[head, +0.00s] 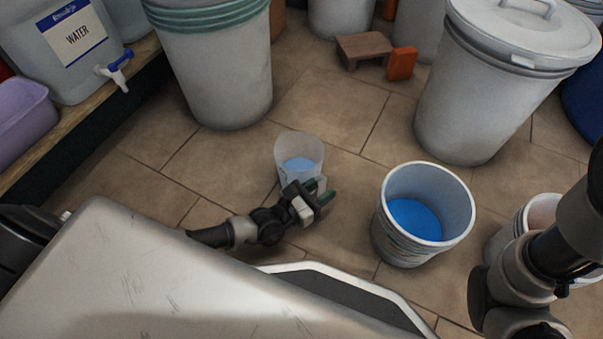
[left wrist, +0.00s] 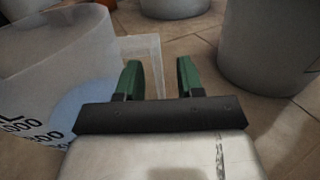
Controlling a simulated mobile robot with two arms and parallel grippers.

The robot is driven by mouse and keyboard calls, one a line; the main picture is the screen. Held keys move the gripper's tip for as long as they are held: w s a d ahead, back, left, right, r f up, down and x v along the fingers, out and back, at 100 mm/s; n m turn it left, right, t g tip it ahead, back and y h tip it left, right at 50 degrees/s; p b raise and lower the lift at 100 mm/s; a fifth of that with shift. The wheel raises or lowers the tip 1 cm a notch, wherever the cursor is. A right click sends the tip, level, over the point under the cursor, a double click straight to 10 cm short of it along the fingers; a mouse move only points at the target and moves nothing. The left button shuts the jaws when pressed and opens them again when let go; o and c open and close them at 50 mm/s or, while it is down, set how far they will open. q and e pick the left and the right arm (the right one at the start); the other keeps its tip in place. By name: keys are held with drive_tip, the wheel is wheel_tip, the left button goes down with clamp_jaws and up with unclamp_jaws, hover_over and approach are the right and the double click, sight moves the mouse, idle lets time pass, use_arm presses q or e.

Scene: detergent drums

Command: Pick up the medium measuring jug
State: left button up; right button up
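A clear, translucent measuring jug (head: 299,148) with blue liquid in its lower part stands upright on the tiled floor in the head view. In the left wrist view the jug (left wrist: 65,50) fills the left side, with printed black numbers and a square handle (left wrist: 142,42) to its right. My left gripper (head: 319,191) has green fingers and is at the handle side of the jug. In the left wrist view its fingers (left wrist: 160,78) are apart, and the handle's upright bar shows between them, nearer the left finger. I cannot tell whether they touch. My right gripper is out of view.
A white bucket (head: 390,235) with blue contents stands right of the jug. Large grey drums (head: 215,75) and (head: 470,115) stand behind. A wooden stool (head: 364,46) and an orange block (head: 401,64) are farther back. A shelf with a water container (head: 60,60) is left.

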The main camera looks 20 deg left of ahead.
use_arm(q)
drive_tip(key=shift+c, duration=0.3)
clamp_jaws()
drive_tip(key=shift+r, duration=0.2)
drive_tip(key=shift+r+p, duration=3.8)
drive_tip(key=shift+r, duration=1.2)
